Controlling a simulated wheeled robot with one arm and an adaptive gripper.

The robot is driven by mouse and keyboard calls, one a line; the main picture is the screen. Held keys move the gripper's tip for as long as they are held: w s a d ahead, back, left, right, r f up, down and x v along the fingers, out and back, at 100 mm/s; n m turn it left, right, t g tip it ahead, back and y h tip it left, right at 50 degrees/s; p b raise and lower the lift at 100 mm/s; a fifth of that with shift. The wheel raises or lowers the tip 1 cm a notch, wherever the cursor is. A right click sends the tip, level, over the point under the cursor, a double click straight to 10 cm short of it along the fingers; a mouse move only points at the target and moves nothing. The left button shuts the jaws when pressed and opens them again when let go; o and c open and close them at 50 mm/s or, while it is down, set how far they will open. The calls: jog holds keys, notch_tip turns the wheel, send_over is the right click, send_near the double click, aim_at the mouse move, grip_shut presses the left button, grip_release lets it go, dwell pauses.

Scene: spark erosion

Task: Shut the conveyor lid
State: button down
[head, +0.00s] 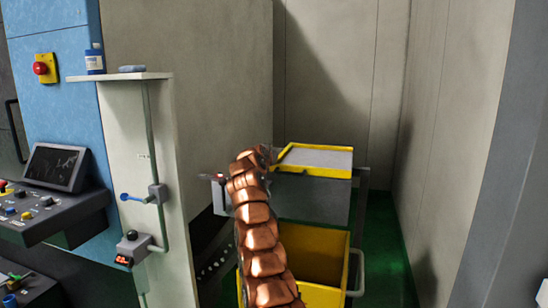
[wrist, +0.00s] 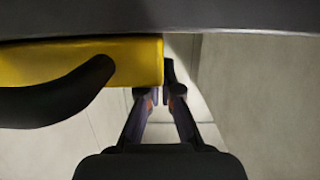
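What looks like the conveyor lid (head: 316,158), a pale panel with a yellow rim, sits on top of a grey box (head: 312,199) in the head view. I cannot tell how far open it is. My copper-coloured arm rises in front of it, and its end is at the lid's left corner. My gripper is hidden there by the arm. In the wrist view my gripper (wrist: 161,96) has its fingers close together with nothing visible between them. A yellow part (wrist: 130,58) is just left of the fingertips, with a black curved piece (wrist: 62,95) in front of it.
A yellow bin (head: 322,250) stands below the grey box, with a grey rail (head: 357,270) at its right. A white post with a shelf (head: 120,76) and a control panel (head: 45,205) are at left. Walls close in behind and right; green floor shows at right.

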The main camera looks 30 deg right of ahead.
jog(key=shift+w+f, duration=0.1)
jog(key=shift+f, duration=0.45)
notch_tip(320, 180, up, 5)
jog(key=p, duration=0.4)
jog(key=shift+r, duration=0.2)
jog(key=shift+s+a+f+b, duration=0.25)
jog(key=shift+a+f+b, duration=0.05)
jog(key=shift+b, duration=0.3)
jog(key=shift+s+a, duration=0.15)
jog(key=shift+a, duration=0.05)
jog(key=b+v, duration=0.2)
jog(key=shift+s+a+r+b, duration=0.2)
jog(key=shift+s+r+b, duration=0.05)
jog(key=shift+s+b, duration=0.05)
jog(key=b+v, duration=0.2)
jog(key=v, duration=0.4)
jog(key=shift+s+r, duration=0.1)
jog(key=shift+r, duration=0.05)
jog(key=shift+r, duration=0.1)
